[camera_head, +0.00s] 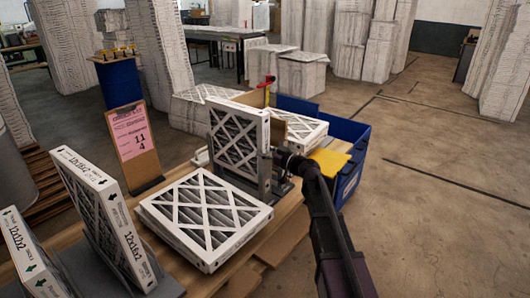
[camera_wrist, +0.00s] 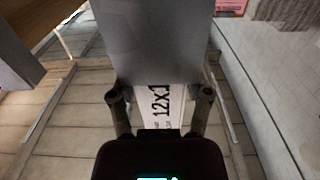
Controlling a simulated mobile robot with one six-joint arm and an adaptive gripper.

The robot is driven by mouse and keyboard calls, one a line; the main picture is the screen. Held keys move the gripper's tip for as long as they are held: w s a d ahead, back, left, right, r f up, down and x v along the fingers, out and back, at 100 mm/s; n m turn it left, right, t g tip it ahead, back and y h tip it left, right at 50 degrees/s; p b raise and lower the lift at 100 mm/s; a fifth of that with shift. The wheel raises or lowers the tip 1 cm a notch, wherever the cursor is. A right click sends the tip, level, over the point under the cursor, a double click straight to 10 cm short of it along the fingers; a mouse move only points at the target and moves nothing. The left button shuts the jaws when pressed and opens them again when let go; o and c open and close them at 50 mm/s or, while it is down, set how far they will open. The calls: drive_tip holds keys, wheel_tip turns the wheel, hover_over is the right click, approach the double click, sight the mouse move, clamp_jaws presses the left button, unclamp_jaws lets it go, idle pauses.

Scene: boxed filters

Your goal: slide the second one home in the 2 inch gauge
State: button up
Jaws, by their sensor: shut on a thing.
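A white-framed pleated filter (camera_head: 239,142) stands upright on the wooden bench, its lattice face toward the head camera. My gripper (camera_head: 279,158) is at its right edge. In the wrist view my gripper (camera_wrist: 160,98) has its two fingertips on either side of the filter's white edge (camera_wrist: 160,104), which reads "12X1" before it is cut off. A grey metal plate (camera_wrist: 155,40) covers the edge beyond the fingertips. Grey metal by the filter's lower right (camera_head: 265,180) looks like part of the gauge. How deep the filter sits in it is hidden.
Labelled filters (camera_head: 107,212) stand in a grey rack at left. A pink card on a board (camera_head: 134,140) reads 11 and 4. A blue bin (camera_head: 349,178) with a yellow panel (camera_head: 329,162) stands right. The floor farther right is clear.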

drive_tip(key=shift+r+p, duration=0.55)
drive_tip(key=shift+p, duration=0.05)
idle(1.1)
drive_tip(key=o, duration=1.4)
drive_tip(key=shift+s, duration=0.1)
drive_tip(key=shift+v, duration=3.7)
